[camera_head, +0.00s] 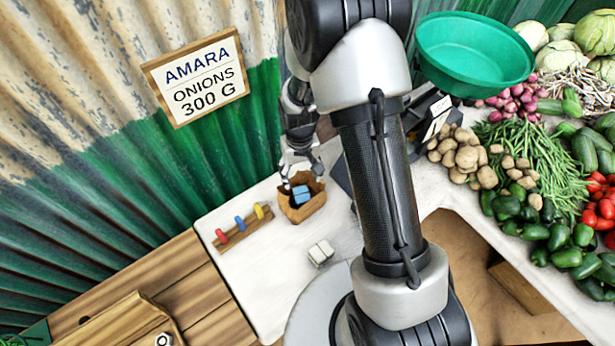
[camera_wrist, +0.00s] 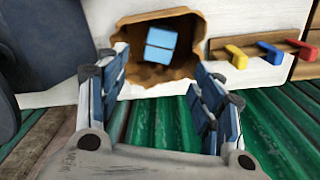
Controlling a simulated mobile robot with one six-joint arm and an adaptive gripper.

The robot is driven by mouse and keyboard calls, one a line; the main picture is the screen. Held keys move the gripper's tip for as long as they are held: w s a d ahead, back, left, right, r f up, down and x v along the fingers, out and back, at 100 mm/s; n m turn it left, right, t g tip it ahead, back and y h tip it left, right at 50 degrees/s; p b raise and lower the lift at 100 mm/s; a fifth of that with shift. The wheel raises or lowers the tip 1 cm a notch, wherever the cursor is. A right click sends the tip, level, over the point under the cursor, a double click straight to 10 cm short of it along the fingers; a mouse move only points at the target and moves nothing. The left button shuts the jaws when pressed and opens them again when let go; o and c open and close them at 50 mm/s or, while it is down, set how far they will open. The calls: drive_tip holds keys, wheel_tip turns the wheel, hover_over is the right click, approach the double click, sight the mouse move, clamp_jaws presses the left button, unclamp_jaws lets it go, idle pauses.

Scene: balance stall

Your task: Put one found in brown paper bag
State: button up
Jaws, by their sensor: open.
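A brown paper bag (camera_head: 302,211) stands open on the white counter; its open mouth also shows in the wrist view (camera_wrist: 134,72). The bag's bottom is partly hidden.
A wooden rack (camera_head: 243,231) with red, blue and yellow pegs is left of the bag. A pale pair of blocks (camera_head: 320,252) lies on the counter (camera_head: 262,290) in front. Vegetables and a green basin (camera_head: 474,52) are right. An onions 300 g sign (camera_head: 196,77) hangs behind.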

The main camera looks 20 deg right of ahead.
drive_tip(key=s+r+t, duration=0.1)
drive_tip(key=s+r, duration=0.3)
drive_tip(key=r, duration=0.7)
drive_tip(key=s+r+t, duration=0.1)
drive_tip(key=s+r, duration=0.2)
drive_tip(key=r, duration=0.9)
drive_tip(key=s+r+t, duration=0.1)
drive_tip(key=s+r, duration=0.3)
drive_tip(key=s, duration=0.3)
drive_tip(key=s+r+t, duration=0.1)
drive_tip(key=s+r, duration=0.3)
drive_tip(key=s, duration=0.3)
drive_tip(key=shift+s+t, duration=0.25)
drive_tip(key=shift+t, duration=0.05)
